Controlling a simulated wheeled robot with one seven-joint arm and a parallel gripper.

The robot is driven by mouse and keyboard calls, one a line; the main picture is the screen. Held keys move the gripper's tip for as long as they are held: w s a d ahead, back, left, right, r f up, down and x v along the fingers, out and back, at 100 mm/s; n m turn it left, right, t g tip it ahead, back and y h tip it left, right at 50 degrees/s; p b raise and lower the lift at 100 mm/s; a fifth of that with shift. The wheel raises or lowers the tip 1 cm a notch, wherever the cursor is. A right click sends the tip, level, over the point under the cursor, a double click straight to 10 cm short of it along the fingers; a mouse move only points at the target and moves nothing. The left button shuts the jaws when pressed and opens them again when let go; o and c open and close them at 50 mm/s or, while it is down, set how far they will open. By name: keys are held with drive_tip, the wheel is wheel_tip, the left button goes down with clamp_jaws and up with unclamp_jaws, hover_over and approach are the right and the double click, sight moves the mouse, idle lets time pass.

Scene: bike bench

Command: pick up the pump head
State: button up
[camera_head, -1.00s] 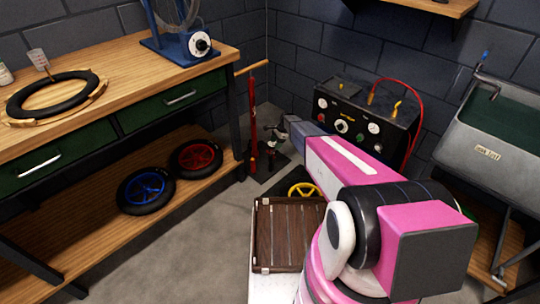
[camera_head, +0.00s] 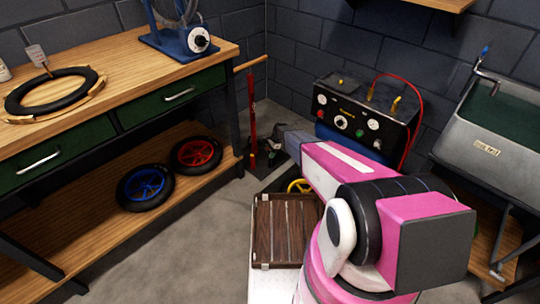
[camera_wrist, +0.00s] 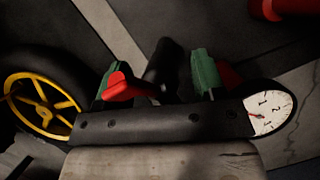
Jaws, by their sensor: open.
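The pump head (camera_wrist: 160,72), a dark piece with a red lever (camera_wrist: 122,88), shows in the wrist view. It lies between the two green fingertips of my gripper (camera_wrist: 160,80). The jaws are open, with a gap visible on the right side of the dark piece. The red lever overlaps the left fingertip in the picture, and I cannot tell whether they touch. In the head view my gripper (camera_head: 280,143) is low beside the red floor pump (camera_head: 252,115); the pump head is not clear there.
A yellow-rimmed wheel (camera_wrist: 40,105) lies left in the wrist view; a white dial (camera_wrist: 270,108) shows at right. A brown slatted crate (camera_head: 285,232) stands near my arm. The compressor box (camera_head: 345,120), sink (camera_head: 495,135) and workbench (camera_head: 150,80) surround the floor. Floor left of the crate is clear.

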drive_tip(key=c, duration=1.1)
drive_tip(key=shift+o, duration=0.2)
drive_tip(key=shift+r, duration=0.15)
